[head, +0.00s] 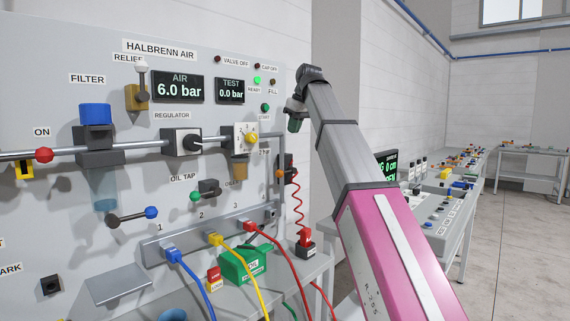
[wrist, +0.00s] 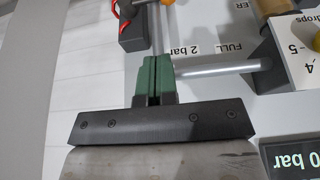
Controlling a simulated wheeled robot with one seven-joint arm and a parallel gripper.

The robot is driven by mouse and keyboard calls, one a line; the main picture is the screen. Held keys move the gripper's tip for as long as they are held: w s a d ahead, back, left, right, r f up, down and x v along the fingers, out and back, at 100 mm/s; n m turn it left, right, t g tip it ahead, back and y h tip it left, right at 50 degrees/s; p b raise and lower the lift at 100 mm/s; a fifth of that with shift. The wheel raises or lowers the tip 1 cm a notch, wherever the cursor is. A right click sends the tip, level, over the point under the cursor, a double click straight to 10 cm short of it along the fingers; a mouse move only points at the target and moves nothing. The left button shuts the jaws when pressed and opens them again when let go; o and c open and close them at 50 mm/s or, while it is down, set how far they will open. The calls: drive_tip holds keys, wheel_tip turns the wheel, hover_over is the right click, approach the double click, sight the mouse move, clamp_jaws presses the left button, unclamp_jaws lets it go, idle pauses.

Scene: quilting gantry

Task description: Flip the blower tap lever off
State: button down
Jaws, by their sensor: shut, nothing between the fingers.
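My gripper (head: 295,124) has green fingers pressed together and empty. It is out in front of the panel's right end, above a small orange-knobbed lever (head: 281,174) on a dark block (head: 288,163) with a red coiled hose. No blower label is readable there, so I cannot be sure this is the blower tap. In the wrist view the shut fingers (wrist: 154,75) overlap a silver pipe. An orange knob (wrist: 166,2) and a dark block with red hose lie beyond the fingertips at the top edge. The fingers appear apart from the knob.
The grey panel (head: 60,115) carries other levers: a red ball (head: 43,155), a blue ball (head: 151,212) and a green ball (head: 195,196). A dial (head: 248,138) is left of my gripper. A green box (head: 243,264) stands below.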

idle(0.3)
approach(286, 172)
drive_tip(key=a+f, duration=0.3)
drive_tip(key=f, duration=0.2)
drive_tip(key=shift+w+f, duration=0.3)
drive_tip(key=shift+w, duration=0.15)
drive_tip(key=shift+s+a+f, duration=0.1)
drive_tip(key=shift+a, duration=0.1)
